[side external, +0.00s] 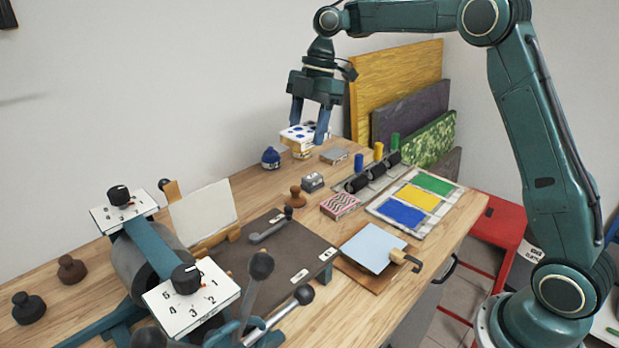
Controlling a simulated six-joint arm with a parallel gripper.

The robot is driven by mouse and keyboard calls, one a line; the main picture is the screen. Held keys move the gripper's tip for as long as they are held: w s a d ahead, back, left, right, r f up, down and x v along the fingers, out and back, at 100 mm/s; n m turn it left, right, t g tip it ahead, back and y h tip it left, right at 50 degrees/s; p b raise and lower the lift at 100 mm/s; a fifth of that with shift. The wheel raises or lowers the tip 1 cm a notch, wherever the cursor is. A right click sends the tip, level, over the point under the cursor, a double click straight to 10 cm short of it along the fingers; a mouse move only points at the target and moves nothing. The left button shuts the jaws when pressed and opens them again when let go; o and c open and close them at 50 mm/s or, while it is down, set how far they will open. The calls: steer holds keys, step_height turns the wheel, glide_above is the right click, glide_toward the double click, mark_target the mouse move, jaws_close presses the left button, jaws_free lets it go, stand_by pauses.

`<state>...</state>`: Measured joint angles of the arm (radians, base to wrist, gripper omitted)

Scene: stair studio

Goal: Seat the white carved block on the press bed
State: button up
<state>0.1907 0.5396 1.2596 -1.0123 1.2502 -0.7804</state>
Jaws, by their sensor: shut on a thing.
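A white block with blue marks on its top face (299,132) is at the back of the wooden table, between the fingers of my gripper (309,128). My gripper points down and is shut on this block. A yellowish part shows just under the block; I cannot tell whether it belongs to the block or whether the block is clear of the table. The press bed (235,262) is a dark brown flat plate at the front middle, beside the press roller (150,262). My gripper is well behind it.
A blue-capped jar (270,157) stands just left of the block. A pink patterned block (339,205), brown knob (295,196), ink rollers (374,172) and a colour tray (412,204) lie to the right. Press levers (262,266) rise at the front. Boards (395,80) lean behind.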

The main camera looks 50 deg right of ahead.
steer(key=shift+v, duration=0.8)
steer(key=a, duration=1.2)
glide_above(230, 260)
step_height(230, 260, down, 7)
steer(key=shift+d, duration=0.45)
steer(key=shift+f, duration=0.15)
steer(key=shift+f, duration=3.5)
steer(key=shift+f, duration=1.25)
